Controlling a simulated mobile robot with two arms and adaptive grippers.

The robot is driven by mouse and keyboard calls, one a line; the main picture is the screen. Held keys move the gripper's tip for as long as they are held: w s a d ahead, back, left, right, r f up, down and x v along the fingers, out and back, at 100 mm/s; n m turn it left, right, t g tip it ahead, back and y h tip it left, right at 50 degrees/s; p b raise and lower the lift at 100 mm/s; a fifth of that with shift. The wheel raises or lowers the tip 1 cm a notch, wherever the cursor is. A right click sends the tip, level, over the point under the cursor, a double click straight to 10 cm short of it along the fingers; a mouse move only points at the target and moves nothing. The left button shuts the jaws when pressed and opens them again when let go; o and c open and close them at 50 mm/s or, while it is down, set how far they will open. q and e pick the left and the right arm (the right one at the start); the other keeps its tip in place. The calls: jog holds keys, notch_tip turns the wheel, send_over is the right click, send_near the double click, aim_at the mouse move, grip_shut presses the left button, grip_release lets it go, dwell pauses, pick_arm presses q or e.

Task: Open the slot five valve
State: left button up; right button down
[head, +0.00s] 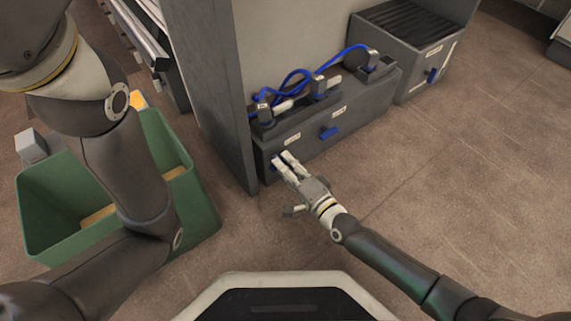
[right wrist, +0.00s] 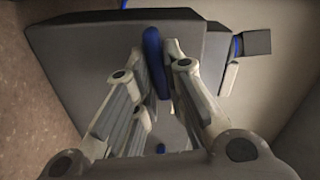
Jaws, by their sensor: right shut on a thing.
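Blue valve handles sit on the front of a low grey box (head: 349,117) by the post. My right gripper (head: 282,160) is at the left end of this front face. In the right wrist view its fingers are closed around a blue handle (right wrist: 155,62), which stands between the two fingertips. In the head view the fingers mostly hide this handle. A second blue handle (head: 328,132) is on the same face to the right, and a third blue handle (head: 432,75) is on the box farther right. The small white labels are too small to read. My left gripper is out of view.
Blue hoses (head: 298,82) loop over the box top between dark fittings. A grey post (head: 213,90) rises just left of the gripper. A green bin (head: 203,207) holding some items stands at left, partly behind my left arm. The floor (head: 470,170) at right is clear.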

jog(key=shift+f+m, duration=0.1)
jog(key=shift+m, duration=1)
jog(key=c, duration=1.5)
grip_release()
jog(key=v, duration=1.2)
jog(key=shift+s, duration=0.1)
